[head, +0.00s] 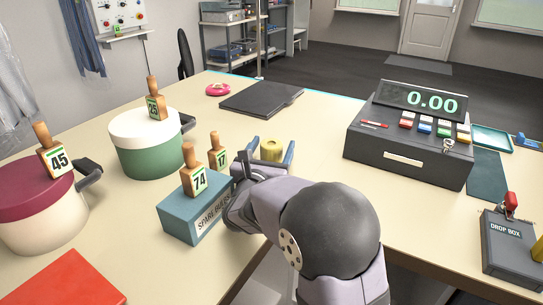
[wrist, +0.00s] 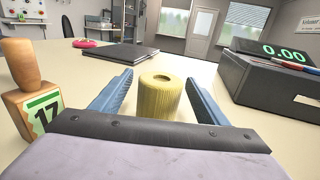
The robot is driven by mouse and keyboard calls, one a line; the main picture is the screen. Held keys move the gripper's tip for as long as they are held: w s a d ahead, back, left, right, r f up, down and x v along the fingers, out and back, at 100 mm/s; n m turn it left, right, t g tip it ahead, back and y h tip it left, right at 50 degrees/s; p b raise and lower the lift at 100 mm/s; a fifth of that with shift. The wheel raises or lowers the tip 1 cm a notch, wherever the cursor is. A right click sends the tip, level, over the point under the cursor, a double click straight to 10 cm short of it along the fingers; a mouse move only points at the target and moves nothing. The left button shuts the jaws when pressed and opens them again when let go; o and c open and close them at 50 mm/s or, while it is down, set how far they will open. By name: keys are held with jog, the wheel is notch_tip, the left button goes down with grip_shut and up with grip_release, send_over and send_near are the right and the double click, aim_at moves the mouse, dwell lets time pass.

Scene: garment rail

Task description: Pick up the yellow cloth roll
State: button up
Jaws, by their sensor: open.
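The yellow cloth roll (head: 271,149) stands upright on the table, a short ribbed cylinder with a hole in its top. In the wrist view the roll (wrist: 159,98) is between the two blue fingers of my gripper (wrist: 160,97). There is a gap on each side of it. In the head view my gripper (head: 268,153) is low over the table around the roll. The fingers are open, and the roll's lower part is partly hidden by the gripper body in the wrist view.
A teal spare box (head: 190,215) with numbered wooden stamps stands just left of my gripper. Lidded pots (head: 146,150) stand further left. A black folder (head: 262,98) lies behind the roll. A cash register (head: 412,140) stands right. A drop box (head: 512,250) is at far right.

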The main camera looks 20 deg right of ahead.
aim_at(275, 142)
jog(key=shift+x, duration=1.5)
jog(key=shift+f, duration=0.1)
jog(key=c, duration=1.2)
notch_tip(275, 142, up, 10)
jog(key=shift+r+p, duration=0.1)
jog(key=shift+p, duration=0.5)
